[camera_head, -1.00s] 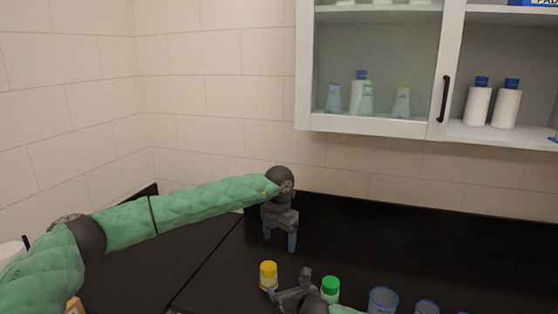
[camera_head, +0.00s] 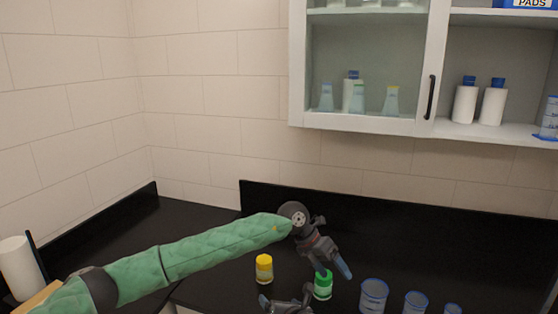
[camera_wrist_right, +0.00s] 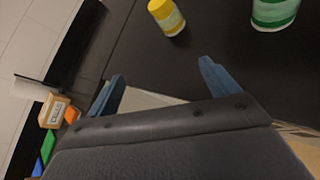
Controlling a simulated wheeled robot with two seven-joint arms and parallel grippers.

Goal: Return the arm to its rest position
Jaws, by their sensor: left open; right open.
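My left gripper (camera_head: 334,270) is open and empty at the end of the green padded arm. It tilts down to the right, with its blue fingertips over or close to the green-capped bottle (camera_head: 323,290) and partly in front of it. I cannot tell whether they touch. My right gripper (camera_head: 286,302) shows at the bottom edge of the head view, in front of the yellow-capped bottle (camera_head: 264,270). In the right wrist view my right gripper (camera_wrist_right: 162,72) is open, with nothing between its fingers. Both bottles stand beyond its fingertips there.
Clear blue-rimmed containers (camera_head: 374,296) stand at the right on the black counter (camera_head: 205,220). A glass-front wall cabinet (camera_head: 370,122) hangs above the back. A white paper roll (camera_head: 20,268) stands at the far left. The back left counter is clear.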

